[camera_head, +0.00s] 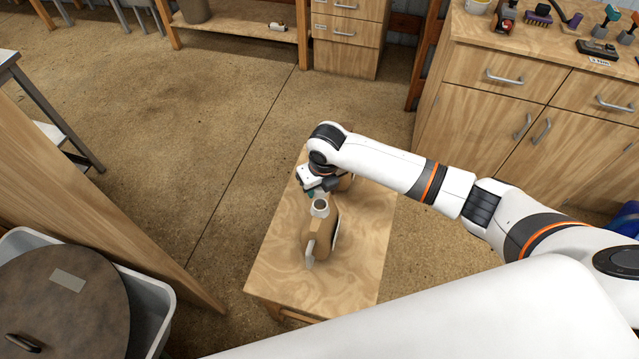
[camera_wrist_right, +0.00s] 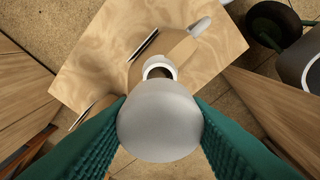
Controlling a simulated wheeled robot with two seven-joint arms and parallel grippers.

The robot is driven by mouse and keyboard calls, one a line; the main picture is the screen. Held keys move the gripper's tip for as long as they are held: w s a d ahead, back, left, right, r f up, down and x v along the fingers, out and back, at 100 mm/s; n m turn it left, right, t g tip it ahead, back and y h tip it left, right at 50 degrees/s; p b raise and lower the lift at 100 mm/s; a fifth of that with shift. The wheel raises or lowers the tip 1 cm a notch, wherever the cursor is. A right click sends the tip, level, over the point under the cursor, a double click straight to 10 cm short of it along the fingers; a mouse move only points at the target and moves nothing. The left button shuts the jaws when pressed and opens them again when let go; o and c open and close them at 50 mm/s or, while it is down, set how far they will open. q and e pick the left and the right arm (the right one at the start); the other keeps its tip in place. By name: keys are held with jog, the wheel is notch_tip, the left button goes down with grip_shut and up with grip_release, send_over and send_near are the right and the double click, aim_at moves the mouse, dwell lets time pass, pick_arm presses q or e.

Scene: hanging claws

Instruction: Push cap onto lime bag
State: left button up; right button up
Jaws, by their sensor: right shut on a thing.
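The lime bag (camera_head: 322,236) is brown with a pale round neck (camera_head: 320,207) and stands on a small wooden table (camera_head: 275,265). In the right wrist view the bag (camera_wrist_right: 175,52) shows its white-rimmed open neck (camera_wrist_right: 159,69). My right gripper (camera_head: 311,191) is at the bag's far side, close to the neck. In the wrist view its green fingers (camera_wrist_right: 160,112) are shut on a smooth, rounded grey cap (camera_wrist_right: 160,130). The cap appears just short of the neck there; the gap in height is unclear. The head view hides the cap. My left gripper is out of view.
A second brown bag (camera_head: 346,183) stands at the table's far end, partly behind my right arm. A lidded bin (camera_head: 65,300) is at the lower left. A drawer cabinet (camera_head: 510,85) with tools on top is at the upper right. The floor left of the table is clear.

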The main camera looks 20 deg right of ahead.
jog(key=b, duration=0.3)
send_over(319, 208)
jog(key=shift+s+f, duration=0.2)
jog(key=shift+f, duration=1.1)
jog(key=shift+s+f, duration=0.15)
jog(key=shift+f, duration=1.1)
jog(key=shift+p, duration=0.5)
jog(key=shift+f+b, duration=0.75)
jog(key=shift+f, duration=0.25)
jog(key=o, duration=1.1)
jog(key=shift+r, duration=0.1)
jog(key=shift+r+p, duration=2.85)
jog(key=shift+r, duration=0.15)
